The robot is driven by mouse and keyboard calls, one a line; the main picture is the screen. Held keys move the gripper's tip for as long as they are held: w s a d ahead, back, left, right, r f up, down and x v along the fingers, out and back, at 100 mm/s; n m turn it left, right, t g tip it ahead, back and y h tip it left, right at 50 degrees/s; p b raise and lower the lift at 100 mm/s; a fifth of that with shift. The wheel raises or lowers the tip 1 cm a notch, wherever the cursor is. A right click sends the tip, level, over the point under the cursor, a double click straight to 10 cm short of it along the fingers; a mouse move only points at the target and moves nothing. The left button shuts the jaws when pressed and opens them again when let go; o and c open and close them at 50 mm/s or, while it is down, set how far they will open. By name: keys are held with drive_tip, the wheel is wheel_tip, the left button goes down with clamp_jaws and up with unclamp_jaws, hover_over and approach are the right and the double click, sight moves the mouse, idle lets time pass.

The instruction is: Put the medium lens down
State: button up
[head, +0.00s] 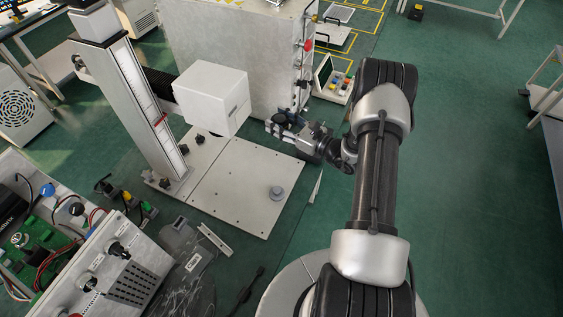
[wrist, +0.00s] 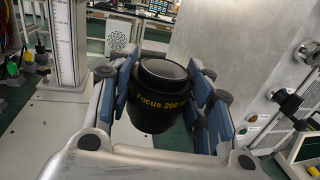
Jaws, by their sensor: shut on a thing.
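A black lens with yellow "FOCUS 200" lettering (wrist: 160,92) is between the blue-padded fingers of my gripper (wrist: 165,100) in the wrist view. The fingers are shut on its sides. In the head view my gripper (head: 284,124) is above the far right part of a pale metal base plate (head: 235,185), right of a white box-shaped head. The lens is hard to make out there. Its underside and what is directly below it are hidden in the wrist view.
A column with a scale (head: 150,115) stands on the plate's left and carries the white box (head: 212,97). A small round grey knob (head: 277,192) is on the plate's right part. A large metal cabinet (head: 240,55) stands behind. The plate's front middle is bare.

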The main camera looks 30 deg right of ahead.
wheel_tip(320, 180, down, 20)
drive_tip(key=b, duration=0.5)
drive_tip(key=shift+d+r, duration=0.1)
drive_tip(key=shift+f, duration=0.2)
drive_tip(key=o, duration=1.4)
drive_tip(key=shift+o, duration=0.2)
drive_tip(key=shift+r, duration=0.2)
drive_tip(key=p+v, duration=0.1)
drive_tip(key=v, duration=1.1)
